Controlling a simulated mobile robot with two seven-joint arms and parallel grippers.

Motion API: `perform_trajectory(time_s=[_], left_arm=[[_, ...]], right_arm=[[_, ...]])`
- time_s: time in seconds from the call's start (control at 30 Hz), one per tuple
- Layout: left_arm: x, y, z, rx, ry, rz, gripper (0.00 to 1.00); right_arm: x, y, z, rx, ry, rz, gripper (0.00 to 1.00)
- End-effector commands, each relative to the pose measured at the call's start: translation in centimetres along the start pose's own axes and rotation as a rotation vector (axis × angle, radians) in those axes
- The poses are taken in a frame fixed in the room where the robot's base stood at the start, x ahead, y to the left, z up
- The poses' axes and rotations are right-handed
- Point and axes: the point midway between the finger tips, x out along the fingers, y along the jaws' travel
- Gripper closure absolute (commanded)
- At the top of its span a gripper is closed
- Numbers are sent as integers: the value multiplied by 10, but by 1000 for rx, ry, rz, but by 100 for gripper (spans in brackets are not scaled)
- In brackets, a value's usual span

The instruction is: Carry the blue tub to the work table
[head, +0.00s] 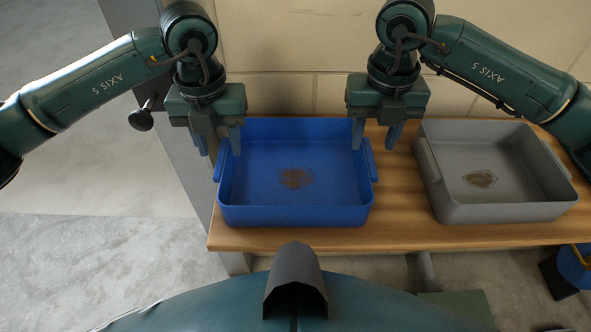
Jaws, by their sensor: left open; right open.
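The blue tub (295,215) stands upright on a wooden surface (400,236), with a handle on its left and right sides and a dark patch on its inner floor. My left gripper (218,146) is open at the tub's back left, its fingers over the left rim area. My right gripper (375,139) is open at the tub's back right, its fingers near the right rim. Neither gripper is closed on a handle. I cannot tell whether any finger touches the tub. I cannot tell whether this wooden surface is the work table.
A grey tub (510,212) stands on the same surface to the right. A pale block wall (300,50) is close behind. A dark round knob (141,120) sticks out at the left. A blue and black object (573,268) is at the lower right. Concrete floor (90,265) is open at the left.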

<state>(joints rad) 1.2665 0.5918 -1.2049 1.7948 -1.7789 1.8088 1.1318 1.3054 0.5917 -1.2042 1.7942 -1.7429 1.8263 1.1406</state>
Motion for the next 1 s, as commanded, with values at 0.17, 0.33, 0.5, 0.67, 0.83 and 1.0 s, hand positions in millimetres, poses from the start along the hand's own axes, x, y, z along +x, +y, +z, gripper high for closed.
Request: perform_trajectory(time_s=[0.17,0.33,0.5,0.67,0.83,1.0], left_arm=[[31,0,-1,0,2,1,58],[48,0,0,-1,1,0,58],[53,0,0,0,0,1,58],[54,0,0,0,0,0,58],[53,0,0,0,0,0,66],[53,0,0,0,0,0,79]], right_arm=[[31,0,-1,0,2,-1,58],[48,0,0,-1,0,-1,58],[53,0,0,-1,0,1,58],[54,0,0,-1,0,1,58],[53,0,0,-1,0,0,66],[53,0,0,-1,-1,0,79]])
